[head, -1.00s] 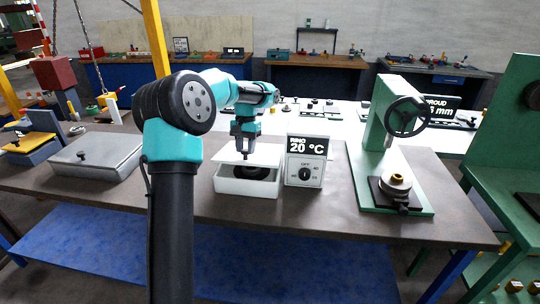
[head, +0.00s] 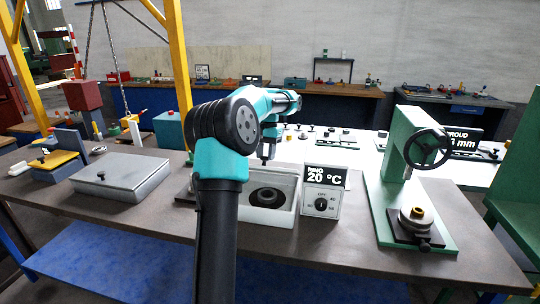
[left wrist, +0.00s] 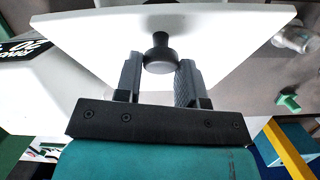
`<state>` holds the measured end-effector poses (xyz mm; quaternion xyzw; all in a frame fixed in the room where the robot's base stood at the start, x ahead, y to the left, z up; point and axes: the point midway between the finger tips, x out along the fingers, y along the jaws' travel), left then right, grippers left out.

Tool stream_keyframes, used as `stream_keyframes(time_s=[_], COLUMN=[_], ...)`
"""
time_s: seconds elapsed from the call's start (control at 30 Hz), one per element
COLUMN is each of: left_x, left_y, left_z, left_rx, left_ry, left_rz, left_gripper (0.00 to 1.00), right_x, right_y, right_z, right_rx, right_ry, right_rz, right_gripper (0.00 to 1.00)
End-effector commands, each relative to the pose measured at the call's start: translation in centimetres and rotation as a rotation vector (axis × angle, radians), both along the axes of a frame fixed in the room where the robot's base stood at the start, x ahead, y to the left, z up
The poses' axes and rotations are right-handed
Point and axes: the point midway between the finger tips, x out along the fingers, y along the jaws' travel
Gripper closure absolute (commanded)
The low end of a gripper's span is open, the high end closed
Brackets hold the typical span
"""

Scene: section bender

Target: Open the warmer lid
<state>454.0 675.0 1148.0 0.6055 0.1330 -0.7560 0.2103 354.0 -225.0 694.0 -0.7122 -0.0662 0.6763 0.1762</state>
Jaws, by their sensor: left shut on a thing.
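The warmer is an open white box (head: 284,216) with a dark ring (head: 267,197) inside, beside a white control unit (head: 326,197) with a dial and a display reading 20 °C. Its lid (left wrist: 215,40) is a flat white plate with a black knob (left wrist: 159,56), large in the left wrist view. My left gripper (left wrist: 157,75) is shut on this knob, with one finger on each side. My right gripper is not in view.
A grey closed case (head: 122,180) lies left on the brown bench (head: 360,262). A green press with a handwheel (head: 427,147) stands to the right. A white table with small parts lies behind. Bench room shows in front of the box.

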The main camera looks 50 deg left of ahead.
Motion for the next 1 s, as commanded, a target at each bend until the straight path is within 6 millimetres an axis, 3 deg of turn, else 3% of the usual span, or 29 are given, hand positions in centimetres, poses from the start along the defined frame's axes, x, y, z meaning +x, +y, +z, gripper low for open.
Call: stream_keyframes(time_s=[0.13, 0.17, 0.4, 0.77, 1.0], left_x=[0.1, 0.1, 0.1, 0.1, 0.6], left_y=[0.2, 0.2, 0.1, 0.1, 0.5], left_z=[-0.2, -0.2, -0.2, 0.3, 2.7], left_rx=[0.006, 0.006, 0.003, 0.002, 0.003], left_ry=[-0.001, -0.001, -0.001, 0.0, -0.002], left_rz=[0.001, 0.001, 0.001, 0.001, 0.001], left_gripper=[1.0, 0.62, 0.39, 0.39, 0.39], right_x=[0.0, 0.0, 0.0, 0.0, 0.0], right_y=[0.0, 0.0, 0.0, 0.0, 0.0], right_z=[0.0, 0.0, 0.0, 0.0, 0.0], right_rx=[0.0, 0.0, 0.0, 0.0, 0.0], right_ry=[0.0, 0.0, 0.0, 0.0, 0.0], right_rz=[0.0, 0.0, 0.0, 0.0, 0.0], right_gripper=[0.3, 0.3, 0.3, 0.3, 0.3])
